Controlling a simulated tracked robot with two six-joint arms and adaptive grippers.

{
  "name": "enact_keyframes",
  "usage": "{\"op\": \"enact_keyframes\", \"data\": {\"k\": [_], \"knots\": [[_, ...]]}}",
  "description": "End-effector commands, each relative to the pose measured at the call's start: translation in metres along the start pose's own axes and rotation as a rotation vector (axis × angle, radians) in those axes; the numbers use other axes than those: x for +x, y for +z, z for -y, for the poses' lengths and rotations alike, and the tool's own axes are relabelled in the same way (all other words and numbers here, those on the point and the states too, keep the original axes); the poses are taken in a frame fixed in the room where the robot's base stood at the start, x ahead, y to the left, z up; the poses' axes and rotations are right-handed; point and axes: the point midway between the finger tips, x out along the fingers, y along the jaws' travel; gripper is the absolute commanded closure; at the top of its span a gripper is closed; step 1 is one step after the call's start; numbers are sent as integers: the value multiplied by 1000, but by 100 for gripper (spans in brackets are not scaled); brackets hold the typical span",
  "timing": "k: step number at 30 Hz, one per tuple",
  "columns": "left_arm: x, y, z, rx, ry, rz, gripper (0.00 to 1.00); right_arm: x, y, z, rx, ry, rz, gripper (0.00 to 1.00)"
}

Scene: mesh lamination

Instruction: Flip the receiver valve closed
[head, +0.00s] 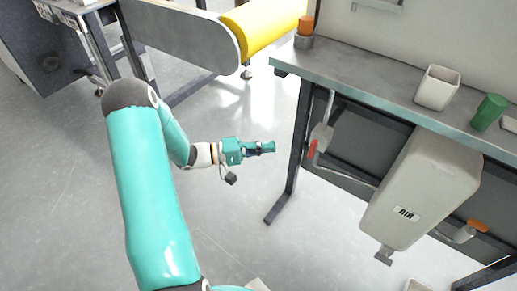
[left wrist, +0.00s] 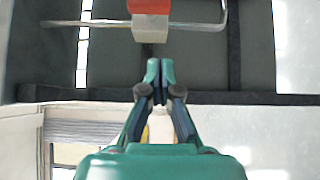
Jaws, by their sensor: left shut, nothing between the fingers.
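A valve with a red handle (head: 313,148) and a pale grey body (head: 322,134) sits on a pipe under the left end of the bench. The beige air receiver (head: 418,190), labelled AIR, hangs to its right. A second valve with an orange handle (head: 478,226) is at the receiver's right side. My left gripper (head: 273,147) is shut and empty, a short way left of the red handle and pointing toward it. In the left wrist view, the fingertips (left wrist: 160,68) are together below the valve's grey body (left wrist: 150,28); the red handle (left wrist: 149,6) is cut by the top edge. My right gripper is not seen.
The bench (head: 365,85) has a dark leg (head: 296,150) close to my left gripper. On top are an orange-capped item (head: 305,27), a white bin (head: 437,88) and a green container (head: 489,111). A yellow roller (head: 265,25) stands behind.

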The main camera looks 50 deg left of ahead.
Motion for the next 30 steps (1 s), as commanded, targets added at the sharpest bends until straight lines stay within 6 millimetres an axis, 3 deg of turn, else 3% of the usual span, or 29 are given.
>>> {"op": "enact_keyframes", "data": {"k": [6,12,18,30], "knots": [[47,2,1,0,1,6,100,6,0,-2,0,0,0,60],[72,17,1,-3,0,3,100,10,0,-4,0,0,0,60],[82,27,1,-2,-1,0,100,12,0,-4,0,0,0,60],[84,28,0,-1,0,0,100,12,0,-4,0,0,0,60]]}}
